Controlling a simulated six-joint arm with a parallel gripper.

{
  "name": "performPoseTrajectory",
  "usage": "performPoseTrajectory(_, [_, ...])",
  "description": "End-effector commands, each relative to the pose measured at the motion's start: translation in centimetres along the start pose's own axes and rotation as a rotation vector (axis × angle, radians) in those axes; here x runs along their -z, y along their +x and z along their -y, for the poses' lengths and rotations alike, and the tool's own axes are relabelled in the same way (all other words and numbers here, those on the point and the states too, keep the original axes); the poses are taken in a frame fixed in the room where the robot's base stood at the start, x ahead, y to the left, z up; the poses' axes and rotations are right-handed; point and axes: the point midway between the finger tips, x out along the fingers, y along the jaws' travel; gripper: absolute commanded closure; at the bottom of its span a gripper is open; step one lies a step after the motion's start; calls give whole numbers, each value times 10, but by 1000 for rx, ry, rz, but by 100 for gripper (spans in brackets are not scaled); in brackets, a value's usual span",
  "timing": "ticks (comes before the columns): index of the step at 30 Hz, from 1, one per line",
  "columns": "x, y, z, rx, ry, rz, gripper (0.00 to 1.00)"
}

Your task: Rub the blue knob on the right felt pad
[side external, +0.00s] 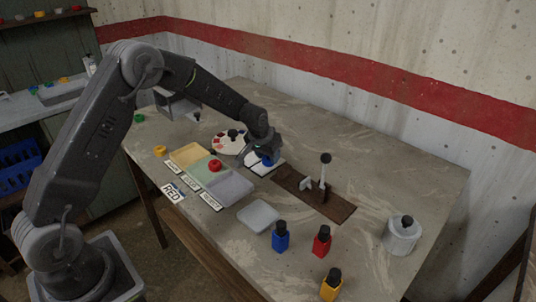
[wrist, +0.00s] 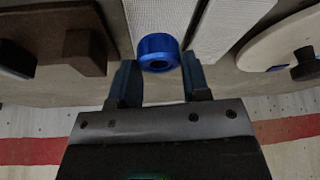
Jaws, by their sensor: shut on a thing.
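The blue knob (wrist: 158,52), a short cylinder with a dark recess in its end, sits between the two fingers of my gripper (wrist: 160,82) in the wrist view. In the side view my gripper (side external: 264,148) points down with the blue knob (side external: 267,161) low over the pale felt pads. The wrist view shows two pale strips split by a gap: the right felt pad (wrist: 158,15), nearer the brown board, and the other pad (wrist: 225,25). The knob is at the strip nearer the brown board; I cannot tell whether it touches it.
A brown board (side external: 330,203) with an upright black-topped post (side external: 324,170) stands close on the right. Coloured trays, one with a red knob (side external: 215,165), lie at left. Bottles and a white pot (side external: 402,238) stand at right.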

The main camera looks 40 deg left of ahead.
Motion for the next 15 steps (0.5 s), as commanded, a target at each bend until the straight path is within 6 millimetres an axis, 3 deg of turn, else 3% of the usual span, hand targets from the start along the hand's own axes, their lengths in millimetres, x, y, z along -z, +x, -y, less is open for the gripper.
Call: performPoseTrajectory(15, [2, -4, 0, 0, 0, -1, 97])
